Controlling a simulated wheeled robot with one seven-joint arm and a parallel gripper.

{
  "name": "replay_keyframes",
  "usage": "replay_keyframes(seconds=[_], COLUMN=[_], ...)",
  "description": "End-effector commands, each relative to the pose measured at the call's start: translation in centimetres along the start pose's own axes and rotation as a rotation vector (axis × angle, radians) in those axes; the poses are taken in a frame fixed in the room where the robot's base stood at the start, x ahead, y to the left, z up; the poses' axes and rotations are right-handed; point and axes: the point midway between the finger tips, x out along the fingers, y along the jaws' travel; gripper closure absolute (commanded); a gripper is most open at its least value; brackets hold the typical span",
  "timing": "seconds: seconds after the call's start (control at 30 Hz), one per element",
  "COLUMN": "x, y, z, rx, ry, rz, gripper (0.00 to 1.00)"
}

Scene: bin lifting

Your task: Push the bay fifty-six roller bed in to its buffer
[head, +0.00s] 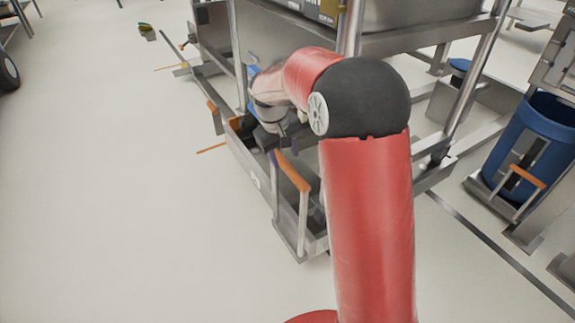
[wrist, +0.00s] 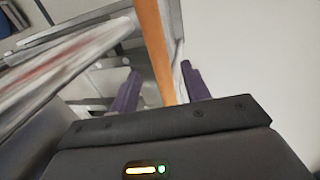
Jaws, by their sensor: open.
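A low grey metal roller bed (head: 255,180) sits at the foot of a tall steel frame in the head view. An upright handle with an orange grip (head: 293,172) stands at its near end. No bay number is legible. My gripper (head: 284,153) is at the top of this handle, partly hidden by my red arm. In the wrist view the orange grip (wrist: 153,45) runs between the two purple fingers of my gripper (wrist: 161,72). The fingers are apart, with a gap visible on either side; contact cannot be told.
A blue bin (head: 533,150) stands at the right beside another orange-topped handle (head: 528,177). A steel post (head: 468,85) rises behind my arm. The pale floor (head: 110,200) at left is open.

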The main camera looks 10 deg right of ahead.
Motion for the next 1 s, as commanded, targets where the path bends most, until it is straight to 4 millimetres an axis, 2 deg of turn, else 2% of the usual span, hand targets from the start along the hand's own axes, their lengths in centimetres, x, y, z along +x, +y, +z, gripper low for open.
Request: replay_keyframes(seconds=[0.1,0.23,0.6,0.97,1.0], x=[2.1,3.5,4.2,4.1,4.1], y=[0.0,0.0,0.0,0.0,0.0], z=[0.1,0.0,0.0,0.0,0.0], rx=[0.000,0.001,0.001,0.001,0.001], ry=[-0.002,0.000,0.001,0.001,0.001], rz=[-0.001,-0.001,0.000,-0.001,0.000], gripper=[0.53,0.53,0.53,0.99,1.00])
